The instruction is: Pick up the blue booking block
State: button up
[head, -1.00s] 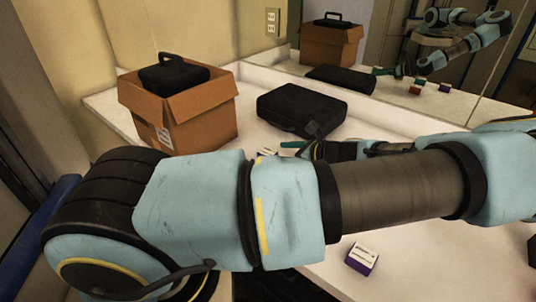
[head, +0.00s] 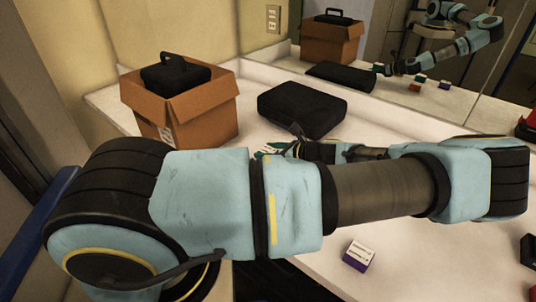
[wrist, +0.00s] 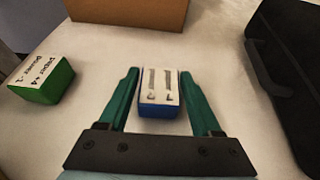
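The blue booking block (wrist: 159,111), with a white printed top, stands on the pale counter in the middle of the wrist view. My gripper (wrist: 160,72) is open, its two green fingers on either side of the block in the picture, with nothing gripped. I cannot tell whether the fingertips are down at the block's height or still above it. In the head view my gripper (head: 274,149) is small, beyond my arm and near the black case. The blue block cannot be made out clearly there.
A green block (wrist: 42,85) stands to the left in the wrist view. An open cardboard box (head: 190,120) holding a black case and another black case (head: 302,108) stand behind. A purple block (head: 358,255) lies nearer. A mirror lines the back.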

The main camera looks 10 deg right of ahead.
grip_shut()
dwell(0.3)
